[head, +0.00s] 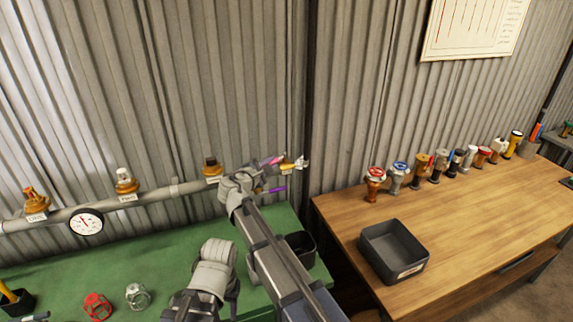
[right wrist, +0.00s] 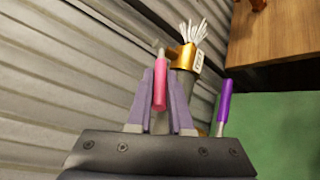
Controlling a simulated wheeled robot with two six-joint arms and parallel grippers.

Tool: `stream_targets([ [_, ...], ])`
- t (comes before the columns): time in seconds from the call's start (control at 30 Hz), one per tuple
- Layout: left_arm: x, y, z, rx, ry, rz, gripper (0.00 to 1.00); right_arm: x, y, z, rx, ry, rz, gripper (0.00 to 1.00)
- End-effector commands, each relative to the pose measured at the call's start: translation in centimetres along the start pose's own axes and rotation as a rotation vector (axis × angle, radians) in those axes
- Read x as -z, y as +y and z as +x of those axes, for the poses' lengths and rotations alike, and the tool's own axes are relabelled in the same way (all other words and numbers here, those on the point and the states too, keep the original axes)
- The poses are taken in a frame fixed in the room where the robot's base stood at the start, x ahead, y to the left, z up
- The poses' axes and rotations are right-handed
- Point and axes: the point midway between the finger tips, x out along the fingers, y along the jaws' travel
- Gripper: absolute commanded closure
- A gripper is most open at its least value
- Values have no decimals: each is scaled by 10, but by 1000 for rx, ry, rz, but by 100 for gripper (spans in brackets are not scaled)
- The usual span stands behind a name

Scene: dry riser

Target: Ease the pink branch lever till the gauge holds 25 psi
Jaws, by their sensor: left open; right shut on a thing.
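The pink branch lever (right wrist: 160,88) stands between the two purple-grey fingers of my right gripper (right wrist: 161,100), which is shut on it. In the head view the pink lever (head: 271,160) shows at the tip of my right gripper (head: 258,173), near the right end of the pipe. The round white gauge (head: 86,222) hangs on the pipe at the left. Its needle shows, but the reading is too small to tell. My left gripper (head: 208,285) is low at the centre, open, away from the lever; its fingers are hard to make out.
A purple lever (right wrist: 225,100) is close beside my right gripper. A brass fitting (right wrist: 187,57) with white strands is just beyond. The pipe (head: 155,196) carries several valves. The green bench (head: 165,255) holds a red handwheel (head: 97,306). A grey bin (head: 394,252) stands on the wooden table (head: 455,225).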

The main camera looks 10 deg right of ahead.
Motion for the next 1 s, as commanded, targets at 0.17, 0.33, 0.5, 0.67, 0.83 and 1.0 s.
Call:
stream_targets([
  [0.17,0,0,0,0,0,0,50,11,6,-1,35,-54,15,100],
  [0.33,0,0,0,0,0,0,50,11,6,-1,52,-83,23,100],
  [0.5,0,0,0,0,0,0,50,10,6,-1,54,-86,24,100],
  [0.67,0,0,0,0,0,0,50,10,5,-1,54,-86,23,77],
  [0.83,0,0,0,0,0,0,50,10,6,-1,53,-85,23,58],
  [1.0,0,0,0,0,0,0,50,10,6,-1,52,-85,23,52],
])
